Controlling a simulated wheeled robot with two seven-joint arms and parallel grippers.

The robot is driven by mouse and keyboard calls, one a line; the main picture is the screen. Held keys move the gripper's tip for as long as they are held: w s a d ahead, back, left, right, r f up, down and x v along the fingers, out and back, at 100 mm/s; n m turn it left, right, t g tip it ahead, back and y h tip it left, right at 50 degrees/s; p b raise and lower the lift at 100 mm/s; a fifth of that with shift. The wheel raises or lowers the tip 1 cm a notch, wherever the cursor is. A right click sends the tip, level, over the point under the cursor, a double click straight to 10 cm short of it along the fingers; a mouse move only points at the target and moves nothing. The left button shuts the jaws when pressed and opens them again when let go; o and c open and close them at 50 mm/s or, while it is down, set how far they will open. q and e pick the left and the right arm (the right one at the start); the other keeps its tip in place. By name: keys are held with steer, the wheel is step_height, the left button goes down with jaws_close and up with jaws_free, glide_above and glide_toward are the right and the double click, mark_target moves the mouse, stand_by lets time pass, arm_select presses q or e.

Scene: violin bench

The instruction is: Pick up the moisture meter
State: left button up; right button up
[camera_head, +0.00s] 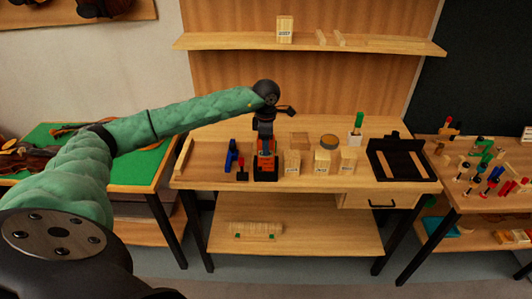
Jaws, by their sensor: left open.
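An orange and black device (265,170), which looks like the moisture meter, stands on the wooden bench left of its middle, near the front edge. My left arm reaches in from the left, and its dark gripper (264,138) points down right over the device. The gripper is open. Its fingers overlap the top of the device in this view, so I cannot tell whether they touch it. The upper part of the device is partly hidden. My right gripper is not in view.
A blue tool (231,156) and a small red tool (242,173) stand close left of the device. A black tray (399,160) lies at the right end. A shelf (370,43) hangs above.

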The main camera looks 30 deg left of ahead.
arm_select(q)
steer(key=shift+f, duration=0.15)
steer(key=shift+c, duration=0.2)
steer(key=c, duration=1.1)
jaws_close()
